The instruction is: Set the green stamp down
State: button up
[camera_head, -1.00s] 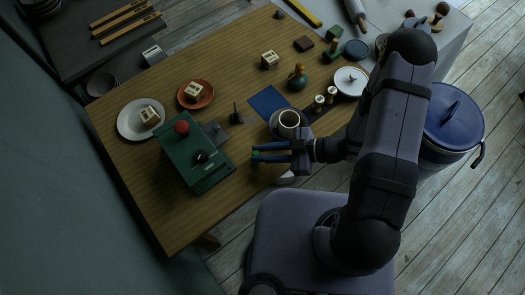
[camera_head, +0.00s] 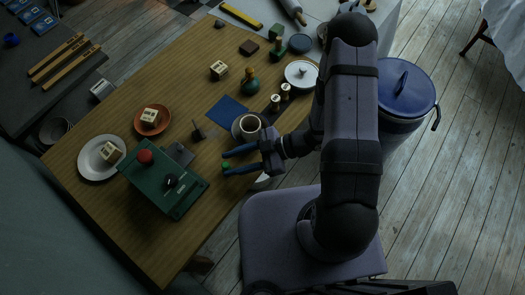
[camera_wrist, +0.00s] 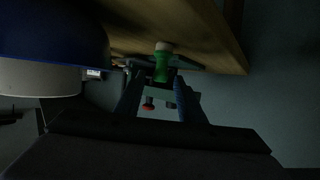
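The small green stamp (camera_head: 227,165) is between the fingertips of my gripper (camera_head: 226,163), near the front edge of the wooden table. In the wrist view the green stamp (camera_wrist: 162,69) has a pale end against the tabletop.
A cup (camera_head: 249,123) on a saucer stands just behind my gripper. A green box with a red knob (camera_head: 145,157) is to the left. The blue cloth (camera_head: 228,109) lies behind. Two small stamps (camera_head: 275,101) stand near a white lidded dish (camera_head: 301,70).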

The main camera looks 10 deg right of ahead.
jog(key=b+v, duration=0.1)
jog(key=v, duration=1)
jog(key=shift+d, duration=0.15)
jog(key=shift+r, duration=0.1)
jog(key=w+d+m+t+h, duration=0.1)
jog(key=w+d+h, duration=0.1)
jog(key=w, duration=0.1)
jog(key=w+d+f+m+t+h, duration=0.1)
jog(key=w+d+t+h, duration=0.1)
jog(key=w, duration=0.2)
jog(key=w+d+f+m+t+h, duration=0.1)
jog(key=w+d, duration=0.1)
jog(key=w, duration=0.1)
jog(key=shift+w+f+t+h+b, duration=0.1)
jog(key=shift+w+t+h+b, duration=0.2)
jog(key=shift+w+t+h, duration=0.1)
jog(key=w+d+r+m+h+p, duration=0.1)
jog(key=w+d+r+m+h, duration=0.2)
jog(key=d+r+m+h, duration=0.55)
jog(key=s+a+r+m+g, duration=0.1)
jog(key=s+a+m+g, duration=0.1)
jog(key=s, duration=0.6)
jog(key=s+a+r+m+g+p, duration=0.1)
jog(key=s+a+m, duration=0.3)
jog(key=s, duration=0.4)
jog(key=shift+a+r+g+y, duration=0.35)
jog(key=shift+r+g, duration=0.25)
jog(key=shift+g, duration=0.3)
